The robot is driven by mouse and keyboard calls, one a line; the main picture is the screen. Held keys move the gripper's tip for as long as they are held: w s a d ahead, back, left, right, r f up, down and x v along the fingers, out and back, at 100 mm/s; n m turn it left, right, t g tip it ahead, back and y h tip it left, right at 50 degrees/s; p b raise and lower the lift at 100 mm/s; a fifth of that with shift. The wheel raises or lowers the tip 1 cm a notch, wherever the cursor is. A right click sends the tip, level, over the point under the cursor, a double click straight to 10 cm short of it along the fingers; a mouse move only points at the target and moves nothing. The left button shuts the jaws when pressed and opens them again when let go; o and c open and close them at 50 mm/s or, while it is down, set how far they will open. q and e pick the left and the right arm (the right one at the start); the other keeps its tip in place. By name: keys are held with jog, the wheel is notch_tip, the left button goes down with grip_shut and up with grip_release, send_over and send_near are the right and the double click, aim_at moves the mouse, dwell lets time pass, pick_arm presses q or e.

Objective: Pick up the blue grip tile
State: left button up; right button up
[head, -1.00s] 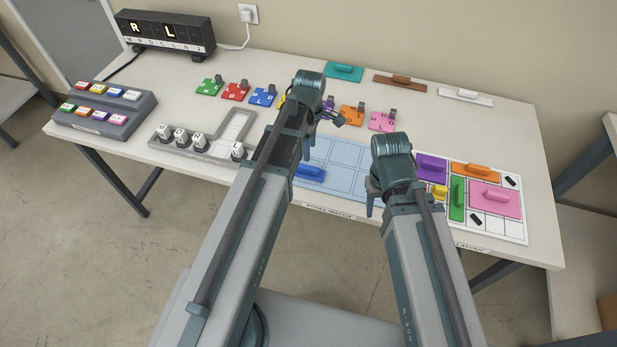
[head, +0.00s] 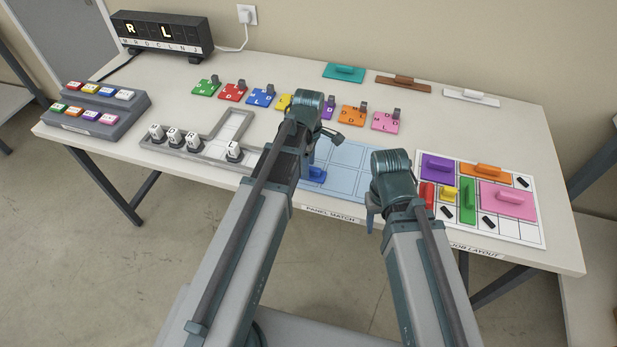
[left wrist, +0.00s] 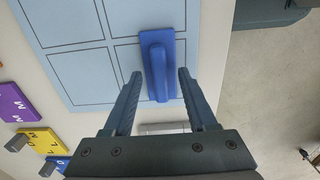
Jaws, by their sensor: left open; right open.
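The blue grip tile (head: 317,175) is a flat blue plate with a raised bar handle. It lies on the lower left part of the light-blue panel board (head: 367,153), partly hidden behind my left arm in the head view. In the left wrist view the tile (left wrist: 176,50) lies upright in the picture, its handle (left wrist: 156,70) between my open left fingers. My left gripper (left wrist: 159,76) is over the handle's near end, with a gap at each side. My right gripper (head: 372,216) hangs open at the board's right front edge, apart from the tile.
The layout sheet (head: 520,228) with coloured tiles lies right of my right arm. A grey tray (head: 190,152) with white cubes is at left. Lettered tiles, including a blue one (head: 260,95), stand behind the board. The table's front edge is close.

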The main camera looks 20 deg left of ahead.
pick_arm(q)
grip_shut()
dwell(0.3)
dwell(1.1)
